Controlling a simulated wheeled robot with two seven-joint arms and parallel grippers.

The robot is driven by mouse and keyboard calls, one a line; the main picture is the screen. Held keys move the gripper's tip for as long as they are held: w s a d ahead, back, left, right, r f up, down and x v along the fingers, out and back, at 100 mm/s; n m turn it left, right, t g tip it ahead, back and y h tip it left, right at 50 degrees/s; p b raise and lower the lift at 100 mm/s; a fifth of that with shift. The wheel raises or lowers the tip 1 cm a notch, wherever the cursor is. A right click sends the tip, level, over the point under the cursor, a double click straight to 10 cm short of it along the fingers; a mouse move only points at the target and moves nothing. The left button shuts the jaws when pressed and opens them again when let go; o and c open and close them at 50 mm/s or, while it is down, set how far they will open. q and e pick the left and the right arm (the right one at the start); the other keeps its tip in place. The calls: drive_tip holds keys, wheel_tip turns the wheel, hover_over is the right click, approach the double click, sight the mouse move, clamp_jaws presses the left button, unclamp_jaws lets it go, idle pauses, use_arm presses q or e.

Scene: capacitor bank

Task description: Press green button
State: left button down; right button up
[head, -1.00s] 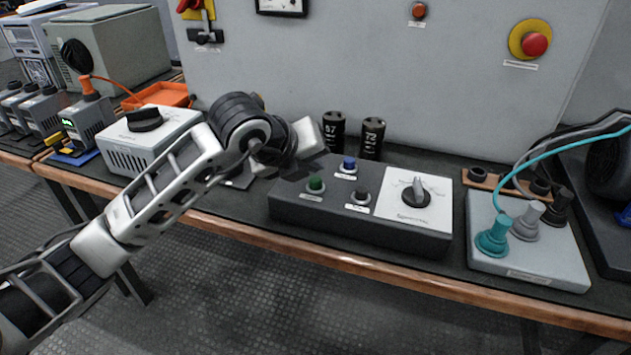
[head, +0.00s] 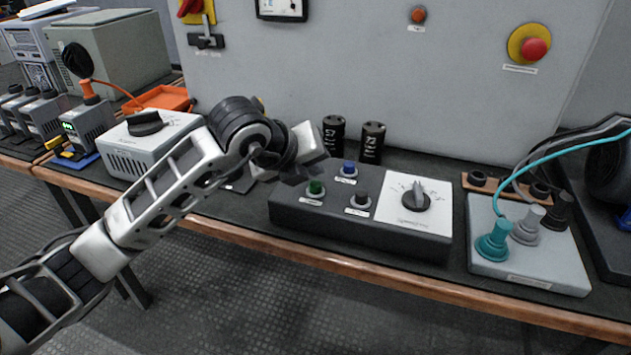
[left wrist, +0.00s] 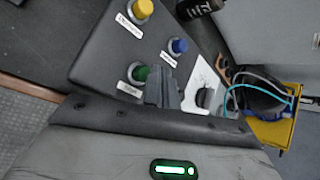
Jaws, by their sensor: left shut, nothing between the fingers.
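The green button (head: 315,188) sits on the dark sloped control box (head: 350,225), near its left part. My left gripper (head: 298,176) is shut and empty, just behind and left of the green button in the head view, with its fingers pointing down toward the box. In the left wrist view the green button (left wrist: 138,72) shows right beside the shut fingers (left wrist: 163,88). I cannot tell whether they touch the box. A blue button (head: 348,167) and a black button (head: 360,200) are close by. A yellow button (left wrist: 140,9) shows only in the wrist view. My right gripper is not in view.
A rotary dial (head: 416,198) sits on the box's right part. Two black capacitors (head: 372,142) stand behind it. A grey box with a teal plug (head: 493,241) is to the right, and a white dial box (head: 150,140) is to the left.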

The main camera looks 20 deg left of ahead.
use_arm(q)
drive_tip(key=shift+f, duration=0.15)
idle(0.7)
drive_tip(key=shift+f+b, duration=0.3)
drive_tip(key=shift+b, duration=0.2)
